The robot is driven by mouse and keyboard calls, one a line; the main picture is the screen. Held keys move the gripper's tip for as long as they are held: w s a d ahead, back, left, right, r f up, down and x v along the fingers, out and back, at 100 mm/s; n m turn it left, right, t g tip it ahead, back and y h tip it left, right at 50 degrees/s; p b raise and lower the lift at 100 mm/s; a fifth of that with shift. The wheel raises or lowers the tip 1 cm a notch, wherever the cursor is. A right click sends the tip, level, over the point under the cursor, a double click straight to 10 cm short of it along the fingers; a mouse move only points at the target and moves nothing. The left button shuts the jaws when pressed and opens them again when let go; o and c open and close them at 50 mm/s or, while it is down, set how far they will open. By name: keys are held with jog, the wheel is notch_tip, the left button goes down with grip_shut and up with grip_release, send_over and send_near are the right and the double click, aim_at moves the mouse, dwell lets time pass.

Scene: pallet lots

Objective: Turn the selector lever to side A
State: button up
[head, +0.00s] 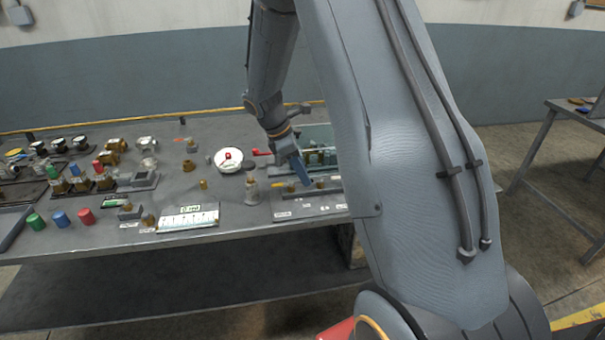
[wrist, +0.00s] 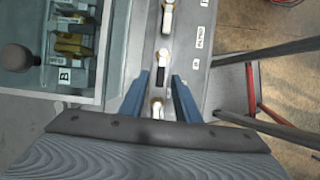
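My gripper (head: 300,172) is over the right part of the bench, above a grey labelled panel (head: 283,214). Behind the fitting are a black slot or bar and more pale fittings in a row. I cannot tell for sure which part is the selector lever. A dark round knob (wrist: 16,57) is at the far left of the wrist view. No "A" label is readable.
A glass-sided tray (wrist: 99,60) with brass parts and a "B" label lies left of the fingers. A white round dial (head: 228,167) with a red part stands left of my gripper. A side table (head: 560,104) stands right.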

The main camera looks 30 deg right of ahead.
jog(key=b+v, duration=0.1)
jog(key=v, duration=0.6)
jog(key=shift+a+r+b, duration=0.1)
jog(key=shift+r+b, duration=0.1)
jog(key=shift+b, duration=0.2)
